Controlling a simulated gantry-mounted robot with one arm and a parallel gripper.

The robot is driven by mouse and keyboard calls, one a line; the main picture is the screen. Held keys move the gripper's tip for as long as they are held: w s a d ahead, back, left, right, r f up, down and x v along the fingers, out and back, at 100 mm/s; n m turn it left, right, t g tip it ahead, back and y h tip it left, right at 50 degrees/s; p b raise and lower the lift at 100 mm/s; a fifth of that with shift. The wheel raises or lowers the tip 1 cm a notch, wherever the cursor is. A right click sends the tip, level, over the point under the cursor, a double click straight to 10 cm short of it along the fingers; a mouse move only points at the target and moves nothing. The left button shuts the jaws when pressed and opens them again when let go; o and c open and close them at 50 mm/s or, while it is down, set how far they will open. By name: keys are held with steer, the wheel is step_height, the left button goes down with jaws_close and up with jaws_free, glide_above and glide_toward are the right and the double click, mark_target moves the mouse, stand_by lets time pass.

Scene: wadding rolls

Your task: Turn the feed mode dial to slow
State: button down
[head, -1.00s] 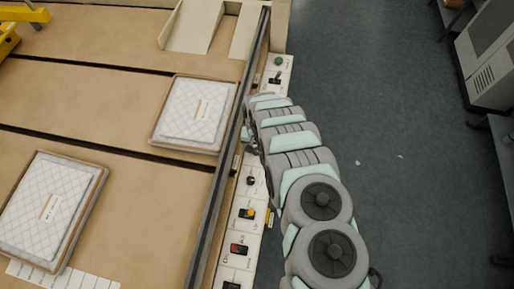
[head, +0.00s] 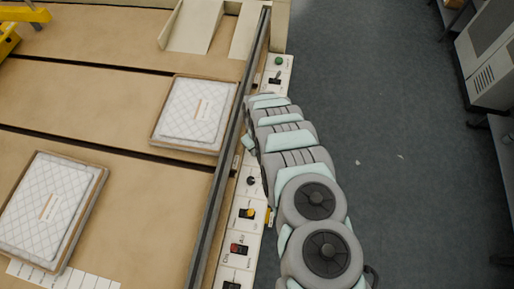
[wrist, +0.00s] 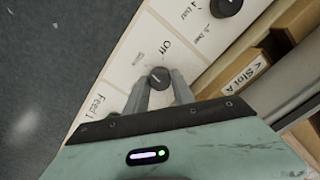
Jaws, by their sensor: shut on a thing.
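In the wrist view a dark round dial (wrist: 158,77) with a pale pointer mark sits on a cream panel (wrist: 118,62). "Off" is printed near it, and another small label beside it is hard to read. "Feed 1" is printed further left on the panel. My gripper (wrist: 160,90) is shut on this dial, with one grey finger on each side of it. In the head view my gripper (head: 249,143) is small and mostly covered by my arm, at the panel strip beside the table rail. The gripped dial is hidden there.
A second dark dial (wrist: 226,6) sits further up the panel, near a "Slot A" label (wrist: 246,69). Quilted pads in trays (head: 193,113) lie left of the rail (head: 229,133).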

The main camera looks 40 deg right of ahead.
steer(key=shift+n, duration=0.6)
steer(key=c, duration=1.1)
jaws_free()
steer(key=shift+o, duration=0.2)
step_height(320, 180, up, 11)
steer(key=shift+f, duration=0.1)
